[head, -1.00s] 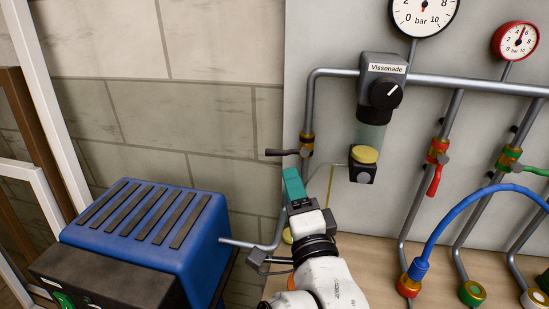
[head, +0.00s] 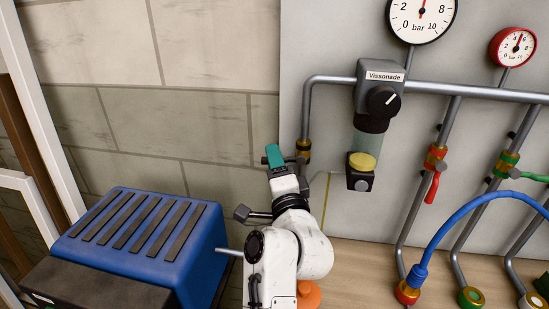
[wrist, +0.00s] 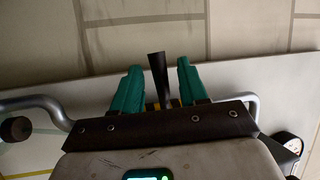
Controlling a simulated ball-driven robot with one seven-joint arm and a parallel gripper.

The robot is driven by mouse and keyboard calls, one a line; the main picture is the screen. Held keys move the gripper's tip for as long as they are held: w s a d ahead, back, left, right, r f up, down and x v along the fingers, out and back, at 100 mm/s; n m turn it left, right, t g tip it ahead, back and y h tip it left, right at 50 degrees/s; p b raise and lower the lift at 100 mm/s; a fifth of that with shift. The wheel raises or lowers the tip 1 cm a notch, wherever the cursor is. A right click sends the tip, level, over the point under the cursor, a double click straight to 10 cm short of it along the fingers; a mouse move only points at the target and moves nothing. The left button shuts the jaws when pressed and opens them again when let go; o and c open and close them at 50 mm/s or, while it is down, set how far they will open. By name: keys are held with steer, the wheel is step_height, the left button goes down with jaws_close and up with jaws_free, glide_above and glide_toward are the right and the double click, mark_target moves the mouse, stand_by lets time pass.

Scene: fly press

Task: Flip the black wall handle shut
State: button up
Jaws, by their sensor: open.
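The black wall handle (wrist: 157,70) stands between the two teal fingers of my gripper (wrist: 160,66) in the wrist view, with a gap on either side. The gripper is open. In the head view my gripper (head: 273,156) is at the brass valve (head: 304,145) on the left drop of the grey pipe, over the handle. The gripper covers most of the handle there, so its angle is hard to see. I cannot tell whether a finger touches it.
A regulator (head: 381,92) with a yellow-capped bowl hangs right of the valve. A red-handled valve (head: 434,165) and a blue hose (head: 450,220) are farther right. A blue machine (head: 145,235) stands at lower left. The wall left of the valve is bare.

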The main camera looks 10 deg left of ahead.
steer(key=shift+w+a, duration=0.15)
steer(key=shift+w, duration=0.15)
steer(key=shift+c, duration=0.2)
jaws_close()
stand_by(0.3)
